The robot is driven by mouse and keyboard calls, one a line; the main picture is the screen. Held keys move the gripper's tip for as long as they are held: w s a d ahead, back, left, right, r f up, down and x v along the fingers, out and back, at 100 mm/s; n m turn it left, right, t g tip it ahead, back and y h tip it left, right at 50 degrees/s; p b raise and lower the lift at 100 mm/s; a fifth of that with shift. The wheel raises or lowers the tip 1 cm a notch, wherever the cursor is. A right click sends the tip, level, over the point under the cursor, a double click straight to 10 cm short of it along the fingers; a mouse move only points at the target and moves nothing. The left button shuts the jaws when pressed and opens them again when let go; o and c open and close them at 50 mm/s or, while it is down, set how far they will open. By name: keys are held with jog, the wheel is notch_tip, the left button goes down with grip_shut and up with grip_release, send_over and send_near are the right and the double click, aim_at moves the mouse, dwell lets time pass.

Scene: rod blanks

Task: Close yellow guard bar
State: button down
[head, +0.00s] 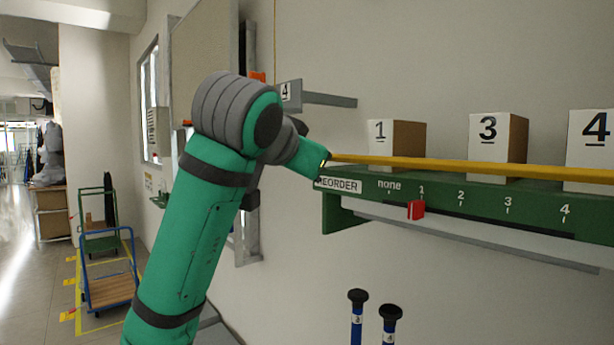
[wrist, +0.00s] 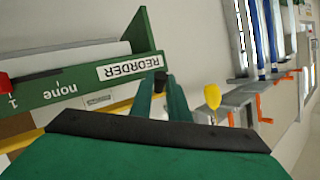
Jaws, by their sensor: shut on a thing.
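The yellow guard bar (head: 470,167) runs nearly level across the front of the green shelf (head: 440,197), before the boxes. My gripper (head: 325,165) is at the bar's left end, by the REORDER label; its fingers are mostly hidden in the head view. In the wrist view my gripper (wrist: 162,88) is shut on the yellow guard bar (wrist: 120,106), part of which passes behind the fingers and palm. The exact contact is hidden.
Boxes marked 1 (head: 381,144), 3 (head: 487,140) and 4 (head: 590,145) stand on the shelf. A red slider (head: 416,210) sits on its front scale. Two black-topped blue posts (head: 357,315) stand below. A grey bracket (head: 325,99) juts from the wall behind my arm.

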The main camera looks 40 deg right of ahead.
jog(key=shift+d+r+m+g+y, duration=0.3)
jog(key=shift+d+r+m+y, duration=0.25)
jog(key=shift+y, duration=0.6)
jog(key=shift+d+r+m+g+y, duration=0.2)
jog(key=shift+r+m+g+y, duration=0.15)
jog(key=shift+r+y, duration=0.6)
jog(key=shift+d+r+m+g+y, duration=0.25)
jog(key=shift+d+r+m+y, duration=0.2)
jog(key=shift+y, duration=0.85)
jog(key=c, duration=1.7)
grip_release()
jog(key=shift+d, duration=0.1)
jog(key=shift+w, duration=0.1)
